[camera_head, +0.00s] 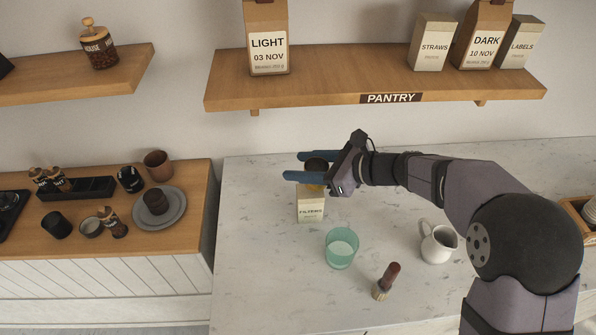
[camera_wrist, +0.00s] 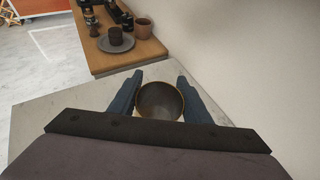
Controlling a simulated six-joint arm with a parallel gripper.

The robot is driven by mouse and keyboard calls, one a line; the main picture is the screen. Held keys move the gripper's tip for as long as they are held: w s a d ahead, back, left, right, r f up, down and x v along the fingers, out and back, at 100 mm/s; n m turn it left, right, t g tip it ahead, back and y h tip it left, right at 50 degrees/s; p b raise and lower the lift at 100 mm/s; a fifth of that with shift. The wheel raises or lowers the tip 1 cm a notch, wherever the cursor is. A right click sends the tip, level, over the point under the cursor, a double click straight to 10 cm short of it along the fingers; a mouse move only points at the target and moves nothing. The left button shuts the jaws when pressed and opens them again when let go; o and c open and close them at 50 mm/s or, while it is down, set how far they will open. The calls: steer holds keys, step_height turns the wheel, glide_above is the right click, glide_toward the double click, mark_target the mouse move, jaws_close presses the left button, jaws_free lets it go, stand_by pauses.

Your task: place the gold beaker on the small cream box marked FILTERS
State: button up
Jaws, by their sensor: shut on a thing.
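My gripper (camera_head: 293,166) has its two blue fingers closed around the sides of the gold beaker (camera_head: 315,188). The beaker is upright, with a dark inside, and a finger hides part of its wall. In the wrist view the beaker (camera_wrist: 160,101) sits between the fingers of my gripper (camera_wrist: 160,78), its open mouth facing up. The small cream box marked FILTERS (camera_head: 311,208) stands upright on the marble counter, directly below the beaker in the head view. I cannot tell whether the beaker's base touches the box top.
On the counter (camera_head: 250,250) are a green glass (camera_head: 342,248), a brush (camera_head: 386,281) and a white pitcher (camera_head: 438,243). The pantry shelf (camera_head: 330,85) with bags and boxes hangs behind. A wooden cart top (camera_head: 195,200) with cups and plates stands left. The counter's left part is clear.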

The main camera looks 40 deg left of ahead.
mark_target(298, 186)
steer(key=shift+s+a, duration=0.1)
steer(key=shift+a, duration=0.15)
steer(key=shift+a+f+p, duration=0.2)
steer(key=shift+f+p, duration=0.3)
steer(key=shift+f, duration=0.1)
steer(key=shift+a+f+p, duration=0.2)
steer(key=shift+f+p, duration=0.25)
steer(key=shift+f, duration=0.7)
steer(key=shift+f, duration=0.1)
steer(key=shift+f, duration=0.15)
steer(key=o, duration=1.1)
steer(key=shift+c, duration=0.2)
